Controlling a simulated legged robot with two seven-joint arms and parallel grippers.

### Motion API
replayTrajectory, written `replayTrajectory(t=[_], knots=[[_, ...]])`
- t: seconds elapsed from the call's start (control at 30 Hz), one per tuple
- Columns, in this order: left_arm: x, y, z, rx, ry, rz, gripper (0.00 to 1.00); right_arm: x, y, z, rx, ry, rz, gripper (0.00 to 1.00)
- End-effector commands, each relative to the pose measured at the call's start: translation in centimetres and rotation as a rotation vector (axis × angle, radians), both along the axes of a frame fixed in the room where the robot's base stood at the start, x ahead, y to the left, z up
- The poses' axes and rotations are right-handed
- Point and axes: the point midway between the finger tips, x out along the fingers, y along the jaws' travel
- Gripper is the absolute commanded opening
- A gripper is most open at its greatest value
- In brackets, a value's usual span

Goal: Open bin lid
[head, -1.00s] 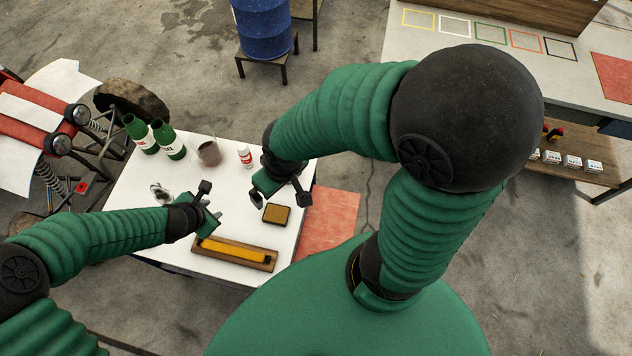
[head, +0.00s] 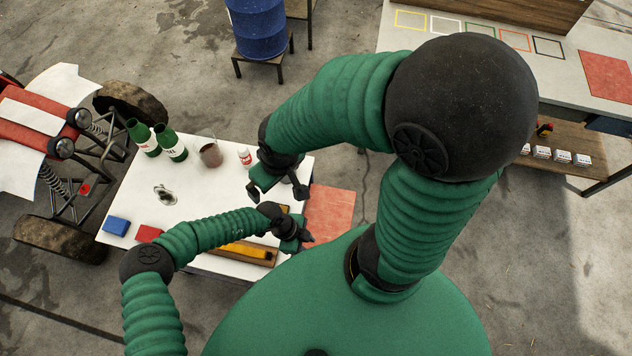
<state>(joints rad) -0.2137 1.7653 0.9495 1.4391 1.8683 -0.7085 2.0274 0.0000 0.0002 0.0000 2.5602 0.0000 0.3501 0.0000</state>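No bin or bin lid stands out clearly in the head view. A blue drum (head: 260,32) stands on a low stand at the top. My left gripper (head: 300,240) is low over the front right of the white table (head: 130,190), by the right end of a wooden tray (head: 272,256). I cannot make out the gap between its fingers. My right gripper (head: 278,194) hangs over the table's right side with its fingers apart and nothing between them. A small tan box is mostly hidden behind my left gripper.
A blue block (head: 116,226) and red block (head: 149,233) lie at the left. A yellow bar (head: 235,249) lies in the tray. A red mat (head: 330,212) is right of the table.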

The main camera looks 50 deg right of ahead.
Motion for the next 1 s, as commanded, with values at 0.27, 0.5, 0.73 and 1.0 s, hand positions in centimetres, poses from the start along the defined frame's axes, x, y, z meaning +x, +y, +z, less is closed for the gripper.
replayTrajectory(t=[0.27,0.5,0.73,1.0], knots=[[-2.0,-1.3,-6.2,0.000,-0.002,-0.002,0.31,0.0,0.0,-5.2,0.000,0.000,0.000,1.00],[-2.3,-1.5,-6.7,-0.001,-0.003,-0.002,0.31,0.0,0.0,-5.6,0.000,-0.001,0.000,1.00],[-2.3,-1.5,-6.6,-0.001,-0.003,-0.002,0.21,0.0,0.0,-5.5,0.000,-0.001,0.000,1.00],[-2.3,-1.5,-6.6,-0.001,-0.003,-0.002,0.00,0.0,0.0,-5.5,0.000,-0.001,0.000,1.00]])
